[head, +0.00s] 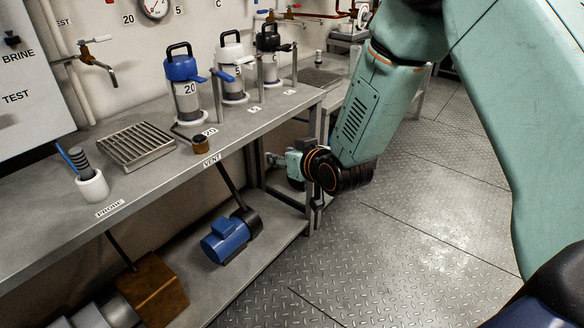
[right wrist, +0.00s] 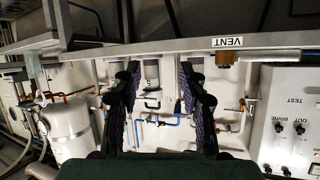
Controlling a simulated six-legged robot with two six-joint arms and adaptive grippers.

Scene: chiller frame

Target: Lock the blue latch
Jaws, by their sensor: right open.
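The blue latch (head: 222,76) is a small blue lever on top of a grey post, just right of the blue-capped canister (head: 186,95) marked 20. The lever sticks out sideways from the post; whether it is locked I cannot tell. My right gripper (head: 283,160) is low beside the bench's front edge, to the right of and well apart from the latch. In the right wrist view, its two dark fingers (right wrist: 160,95) are spread with nothing held between them. My left gripper is not in view.
The steel bench (head: 258,122) has a lower shelf with a blue motor (head: 225,240). A white-capped canister (head: 231,70) and a black-capped one (head: 268,55) stand behind. A drain grate (head: 135,145) and white probe cup (head: 92,186) are at left. The right floor is clear.

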